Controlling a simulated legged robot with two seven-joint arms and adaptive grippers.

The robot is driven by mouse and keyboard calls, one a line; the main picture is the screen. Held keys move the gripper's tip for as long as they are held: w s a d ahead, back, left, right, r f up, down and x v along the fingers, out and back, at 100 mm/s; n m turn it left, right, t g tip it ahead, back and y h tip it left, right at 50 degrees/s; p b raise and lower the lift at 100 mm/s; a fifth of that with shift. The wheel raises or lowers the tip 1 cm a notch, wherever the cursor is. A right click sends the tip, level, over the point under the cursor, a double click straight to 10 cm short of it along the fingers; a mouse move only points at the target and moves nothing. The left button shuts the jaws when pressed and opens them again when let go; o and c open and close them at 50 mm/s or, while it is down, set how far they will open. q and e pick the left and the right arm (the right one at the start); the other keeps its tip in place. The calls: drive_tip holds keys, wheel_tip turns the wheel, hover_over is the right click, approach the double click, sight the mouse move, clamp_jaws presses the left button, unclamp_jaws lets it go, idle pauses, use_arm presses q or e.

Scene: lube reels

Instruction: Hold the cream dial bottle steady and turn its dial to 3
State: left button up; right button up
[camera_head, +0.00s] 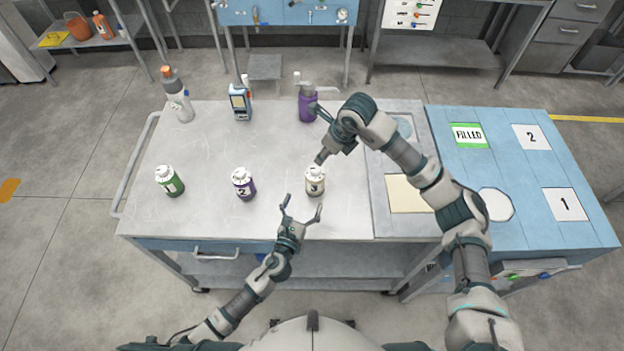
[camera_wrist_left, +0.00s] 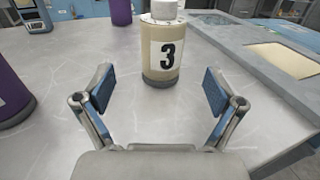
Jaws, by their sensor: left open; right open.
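The cream dial bottle (camera_head: 315,182), labelled 3, stands upright on the grey bench top. Its white dial top (camera_head: 315,169) is too small to read. In the left wrist view the bottle (camera_wrist_left: 160,66) stands centred just beyond my spread fingers, its top cut by the frame edge. My left gripper (camera_head: 303,205) is open and empty, on the near side of the bottle; it also shows in the left wrist view (camera_wrist_left: 159,85). My right gripper (camera_head: 318,133) is open above and behind the bottle, with one finger close over its top; contact cannot be told.
A purple bottle labelled 2 (camera_head: 244,184) and a green bottle labelled 1 (camera_head: 169,181) stand to the left. A purple pump bottle (camera_head: 307,106), a blue device (camera_head: 240,104) and a grey bottle (camera_head: 177,97) stand behind. A blue table (camera_head: 510,185) adjoins at right.

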sight(312, 186)
use_arm(q)
drive_tip(key=x, duration=0.9)
drive_tip(key=shift+w+d, duration=0.25)
drive_tip(key=shift+d, duration=0.05)
drive_tip(key=shift+w+a, duration=0.15)
drive_tip(key=shift+w, duration=0.25)
